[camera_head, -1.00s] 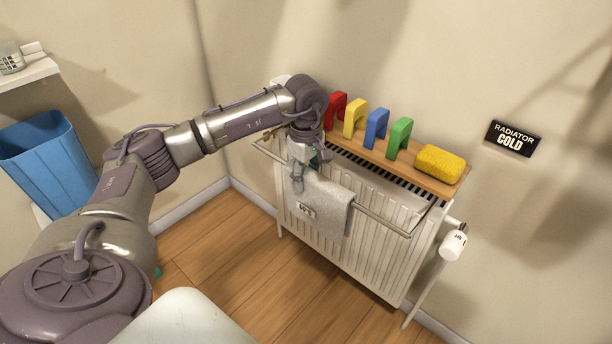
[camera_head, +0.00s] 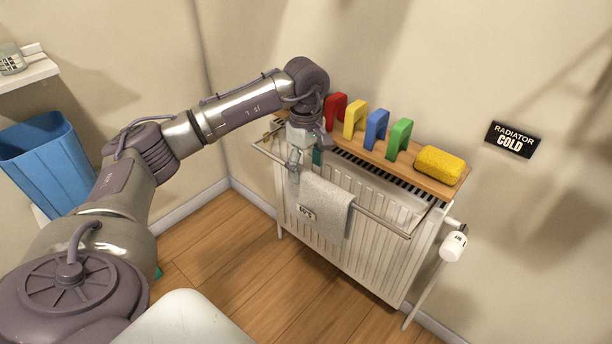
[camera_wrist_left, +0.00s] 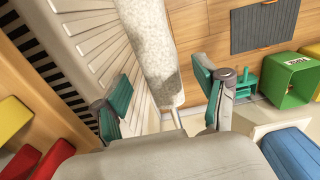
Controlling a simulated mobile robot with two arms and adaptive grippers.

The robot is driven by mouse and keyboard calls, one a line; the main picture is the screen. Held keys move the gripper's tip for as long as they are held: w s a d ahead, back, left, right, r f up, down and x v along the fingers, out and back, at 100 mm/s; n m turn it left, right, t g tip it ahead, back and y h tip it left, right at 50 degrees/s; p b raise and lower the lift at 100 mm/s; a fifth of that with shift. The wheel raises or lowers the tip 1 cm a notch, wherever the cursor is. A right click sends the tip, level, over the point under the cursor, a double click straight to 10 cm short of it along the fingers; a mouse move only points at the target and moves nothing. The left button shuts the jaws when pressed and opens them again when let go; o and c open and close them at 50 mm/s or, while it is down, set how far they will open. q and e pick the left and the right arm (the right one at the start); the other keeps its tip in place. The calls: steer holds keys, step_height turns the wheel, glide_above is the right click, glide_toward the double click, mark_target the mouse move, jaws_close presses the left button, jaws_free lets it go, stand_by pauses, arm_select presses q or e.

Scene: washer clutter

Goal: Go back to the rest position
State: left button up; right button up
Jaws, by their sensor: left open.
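My left gripper (camera_head: 305,160) is above the left end of the radiator's front rail, near the top edge of a grey towel (camera_head: 325,208). In the left wrist view its two green-padded fingers (camera_wrist_left: 163,88) are spread apart with nothing held between them. The towel (camera_wrist_left: 153,45) hangs over the rail beyond the fingers in that view, and a tag shows on its front in the head view. My right gripper is not in view.
The white radiator (camera_head: 365,250) carries a wooden shelf with red, yellow, blue and green arches (camera_head: 399,139) and a yellow sponge (camera_head: 440,164). A blue bin (camera_head: 45,160) stands at left. A green box (camera_wrist_left: 290,85) shows in the wrist view. The floor before the radiator looks clear.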

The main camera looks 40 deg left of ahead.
arm_select(q)
step_height(320, 180, up, 8)
steer(key=shift+r, duration=0.2)
